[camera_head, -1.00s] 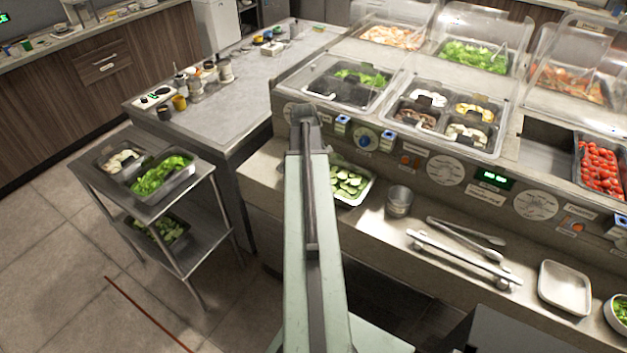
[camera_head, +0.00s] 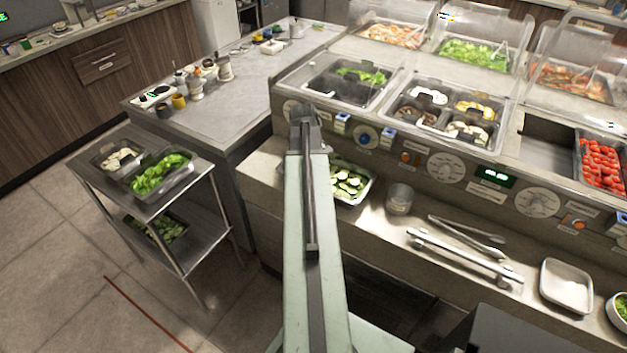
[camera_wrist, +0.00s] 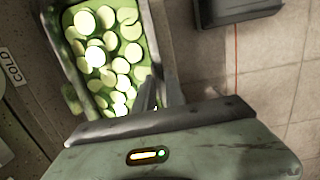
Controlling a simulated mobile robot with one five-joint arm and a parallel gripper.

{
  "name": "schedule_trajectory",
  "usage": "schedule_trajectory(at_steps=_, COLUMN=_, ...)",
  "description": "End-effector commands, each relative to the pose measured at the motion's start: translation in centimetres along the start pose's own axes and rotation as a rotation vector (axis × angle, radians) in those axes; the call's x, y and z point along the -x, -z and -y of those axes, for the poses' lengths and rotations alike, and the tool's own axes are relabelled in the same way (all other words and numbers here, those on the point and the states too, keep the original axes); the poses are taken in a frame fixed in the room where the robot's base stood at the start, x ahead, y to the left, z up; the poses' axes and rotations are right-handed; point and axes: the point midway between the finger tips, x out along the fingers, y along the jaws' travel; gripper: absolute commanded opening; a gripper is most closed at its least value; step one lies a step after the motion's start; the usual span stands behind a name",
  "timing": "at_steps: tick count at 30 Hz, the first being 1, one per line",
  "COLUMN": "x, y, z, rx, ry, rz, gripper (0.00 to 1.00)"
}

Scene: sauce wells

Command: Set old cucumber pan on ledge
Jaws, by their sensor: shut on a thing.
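The old cucumber pan (camera_head: 370,190), a metal pan of sliced cucumber, shows just right of my arm at the counter's front ledge (camera_head: 270,168). It also shows in the wrist view, where its rim (camera_wrist: 146,40) runs beside the slices. My gripper (camera_wrist: 158,95) is shut on the pan's near side wall. In the head view my arm hides the gripper and the left part of the pan. I cannot tell whether the pan's base rests on the ledge or hangs slightly above it.
A metal cup (camera_head: 399,199), tongs (camera_head: 465,236) and an empty tray (camera_head: 566,286) lie along the ledge to the right. An empty well (camera_head: 548,152) is in the counter, left of the tomatoes (camera_head: 600,165). A cart (camera_head: 205,205) with pans stands at left.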

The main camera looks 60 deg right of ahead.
Motion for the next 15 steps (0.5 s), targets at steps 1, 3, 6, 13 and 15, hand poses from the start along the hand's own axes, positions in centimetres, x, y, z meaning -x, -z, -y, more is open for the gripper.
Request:
schedule_trajectory(at_steps=1, x=-0.07, y=0.0, z=-0.01, rx=0.0, ry=0.0, rz=0.0, gripper=0.0)
schedule_trajectory(at_steps=3, x=-0.06, y=0.0, z=0.0, rx=0.0, ry=0.0, rz=0.0, gripper=0.0)
schedule_trajectory(at_steps=6, x=-0.05, y=0.0, z=0.01, rx=0.0, ry=0.0, rz=0.0, gripper=0.0)
schedule_trajectory(at_steps=13, x=-0.06, y=0.02, z=0.03, rx=0.0, ry=0.0, rz=0.0, gripper=0.4)
schedule_trajectory(at_steps=15, x=-0.06, y=0.02, z=0.03, rx=0.0, ry=0.0, rz=0.0, gripper=0.4)
